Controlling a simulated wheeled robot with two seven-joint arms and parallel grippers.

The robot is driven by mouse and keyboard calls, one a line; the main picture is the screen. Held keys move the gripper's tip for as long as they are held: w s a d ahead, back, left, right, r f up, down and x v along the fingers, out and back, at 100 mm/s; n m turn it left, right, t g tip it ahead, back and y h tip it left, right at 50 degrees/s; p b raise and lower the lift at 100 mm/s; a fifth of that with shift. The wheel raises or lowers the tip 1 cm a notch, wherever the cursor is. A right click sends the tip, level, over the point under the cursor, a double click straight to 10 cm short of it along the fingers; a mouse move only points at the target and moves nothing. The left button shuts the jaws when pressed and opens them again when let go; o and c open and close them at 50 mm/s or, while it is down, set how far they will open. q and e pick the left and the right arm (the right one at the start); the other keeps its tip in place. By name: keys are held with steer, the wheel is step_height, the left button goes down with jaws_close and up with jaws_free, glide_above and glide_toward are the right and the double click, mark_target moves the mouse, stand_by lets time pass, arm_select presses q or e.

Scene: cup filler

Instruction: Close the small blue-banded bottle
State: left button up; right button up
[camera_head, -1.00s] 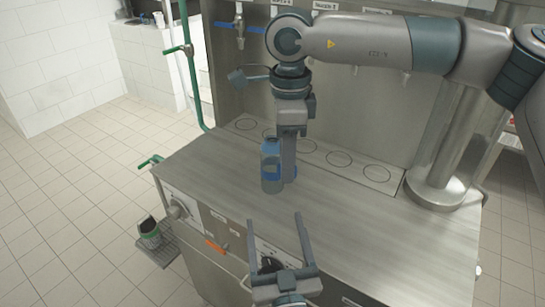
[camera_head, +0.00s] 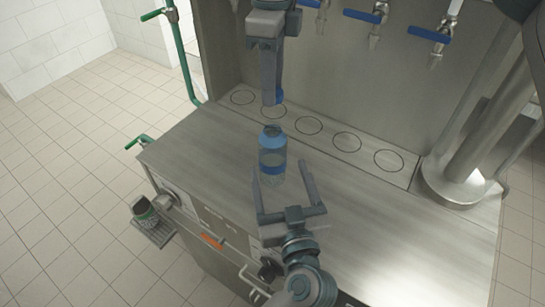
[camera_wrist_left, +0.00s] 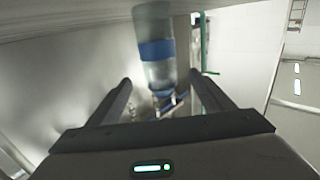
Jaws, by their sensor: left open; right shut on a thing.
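The small bottle (camera_head: 272,158) is clear and bluish with a blue band and a blue neck. It stands upright on the steel counter (camera_head: 215,150), and its top looks open. My right gripper (camera_head: 272,98) is above and behind the bottle, shut on a small blue thing (camera_head: 280,97) that looks like a cap, mostly hidden by the fingers. My left gripper (camera_head: 281,168) is open in front, its fingertips near the lower part of the bottle. In the left wrist view the bottle (camera_wrist_left: 155,50) shows between the spread fingers; contact cannot be told.
Taps with blue handles (camera_head: 362,16) hang on the back panel above a strip of ringed spots (camera_head: 347,142). A steel column (camera_head: 470,150) stands at the right. The counter's right part is clear.

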arm_select(q)
steer(key=shift+w, duration=0.1)
steer(key=shift+w+a, duration=0.4)
steer(key=shift+w, duration=1.55)
steer(key=shift+w+a, duration=0.4)
steer(key=shift+w, duration=1.55)
steer(key=shift+w+a, duration=0.4)
steer(key=shift+w, duration=1.55)
steer(key=c, duration=1.6)
arm_select(e)
glide_above(272, 124)
steer(key=shift+f, duration=2.5)
steer(key=shift+f, duration=0.9)
steer(key=shift+f, duration=0.55)
